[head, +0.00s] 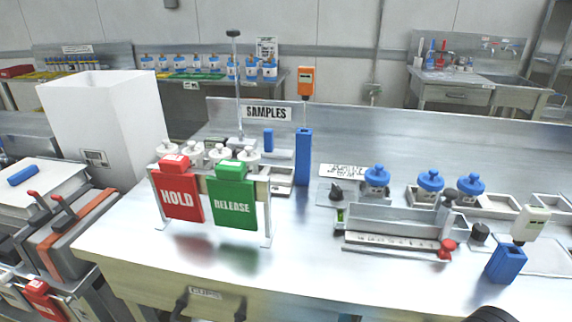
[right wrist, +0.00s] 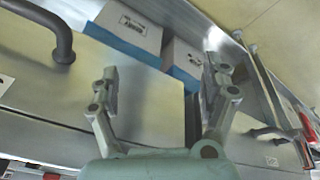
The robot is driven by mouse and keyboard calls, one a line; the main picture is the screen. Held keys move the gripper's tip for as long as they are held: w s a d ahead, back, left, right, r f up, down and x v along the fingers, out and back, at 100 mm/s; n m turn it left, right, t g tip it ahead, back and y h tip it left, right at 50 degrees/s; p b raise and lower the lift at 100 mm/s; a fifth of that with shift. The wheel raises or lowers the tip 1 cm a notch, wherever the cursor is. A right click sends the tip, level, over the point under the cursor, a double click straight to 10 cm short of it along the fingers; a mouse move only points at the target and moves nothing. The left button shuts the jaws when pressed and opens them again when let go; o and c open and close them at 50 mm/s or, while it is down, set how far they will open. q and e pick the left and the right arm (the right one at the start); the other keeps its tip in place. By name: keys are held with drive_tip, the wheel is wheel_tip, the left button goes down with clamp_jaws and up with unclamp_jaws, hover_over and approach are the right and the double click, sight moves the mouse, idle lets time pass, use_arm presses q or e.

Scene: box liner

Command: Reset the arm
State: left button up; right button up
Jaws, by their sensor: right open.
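My right gripper (right wrist: 165,76) shows in the right wrist view with its two fingers spread wide and nothing between them. Behind the fingers are smooth metal panels, and I cannot tell how far away they are. In the head view neither gripper shows. A dark rounded shape at the bottom right edge there may be part of my right arm. My left gripper is not in either view.
The metal bench (head: 330,285) holds a red HOLD sign (head: 179,198), a green RELEASE sign (head: 233,207), a tall blue holder (head: 303,158) and blue-capped jars (head: 430,184). A white bin (head: 105,125) stands left. The right wrist view shows a dark handle (right wrist: 63,38) and white-blue boxes (right wrist: 128,32).

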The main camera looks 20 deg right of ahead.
drive_tip(key=s+d+f+b, duration=0.1)
drive_tip(key=s+f+b, duration=0.15)
drive_tip(key=f, duration=0.85)
drive_tip(key=s+d+f+b, duration=0.15)
drive_tip(key=s+f, duration=0.25)
drive_tip(key=f, duration=0.7)
drive_tip(key=s+f+g+b, duration=0.1)
drive_tip(key=s+f+b, duration=0.4)
drive_tip(key=s+f, duration=1)
drive_tip(key=shift+s+a+g+b, duration=0.15)
drive_tip(key=shift+a+g+b, duration=0.1)
drive_tip(key=shift+g+b, duration=0.15)
